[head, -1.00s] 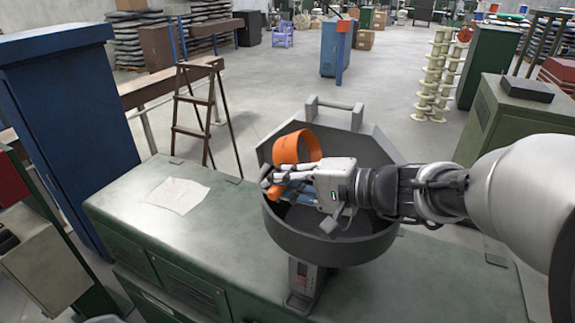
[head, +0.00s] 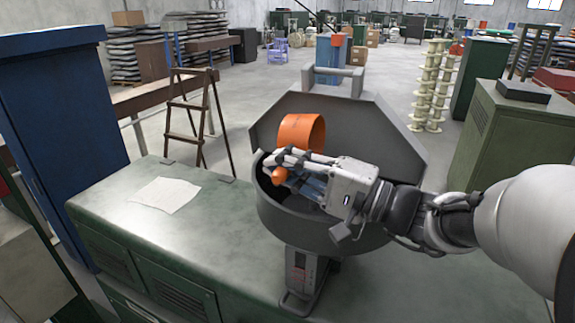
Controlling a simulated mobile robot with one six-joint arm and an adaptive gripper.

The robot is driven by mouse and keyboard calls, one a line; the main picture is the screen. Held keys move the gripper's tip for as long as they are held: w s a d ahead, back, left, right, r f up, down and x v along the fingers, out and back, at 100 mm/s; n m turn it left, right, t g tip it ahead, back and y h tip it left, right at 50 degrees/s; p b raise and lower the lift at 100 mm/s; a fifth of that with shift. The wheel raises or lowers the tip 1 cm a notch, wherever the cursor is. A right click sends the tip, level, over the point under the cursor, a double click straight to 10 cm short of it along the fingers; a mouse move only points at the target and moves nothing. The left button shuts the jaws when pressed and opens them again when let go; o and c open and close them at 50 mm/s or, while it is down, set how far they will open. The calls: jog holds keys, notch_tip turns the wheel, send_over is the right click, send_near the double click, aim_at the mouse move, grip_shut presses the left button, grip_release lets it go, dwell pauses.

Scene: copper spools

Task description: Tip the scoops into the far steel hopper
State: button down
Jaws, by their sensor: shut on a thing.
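An orange scoop (head: 301,132) shows above and behind my gripper (head: 278,168), with its rounded body over the grey steel hopper (head: 335,237). My gripper is shut on the scoop's orange handle (head: 280,175), and the fingers cover part of it. The scoop is tilted, and I cannot see what is inside it. The hopper is a round dark pan on a small stand, on the green cabinet top. Its angular lid (head: 390,130) stands raised behind it. My arm reaches in from the right and hides part of the pan's interior. No second scoop or second hopper is clear in view.
A white paper sheet (head: 165,194) lies on the green cabinet (head: 105,207), left of the hopper. A blue cabinet (head: 62,135) stands at the left and a wooden ladder (head: 190,115) behind. A green cabinet (head: 510,140) stands at the right. The cabinet top between paper and hopper is clear.

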jog(key=f+y+b, duration=0.1)
jog(key=b, duration=0.3)
jog(key=d+f+t+y+b, duration=0.1)
jog(key=b, duration=0.3)
jog(key=d+f+y+b, duration=0.1)
jog(key=b, duration=0.3)
jog(key=shift+s+t+y, duration=0.3)
jog(key=shift+s, duration=0.05)
jog(key=shift+r+b, duration=0.1)
jog(key=shift+b, duration=0.5)
dwell(0.9)
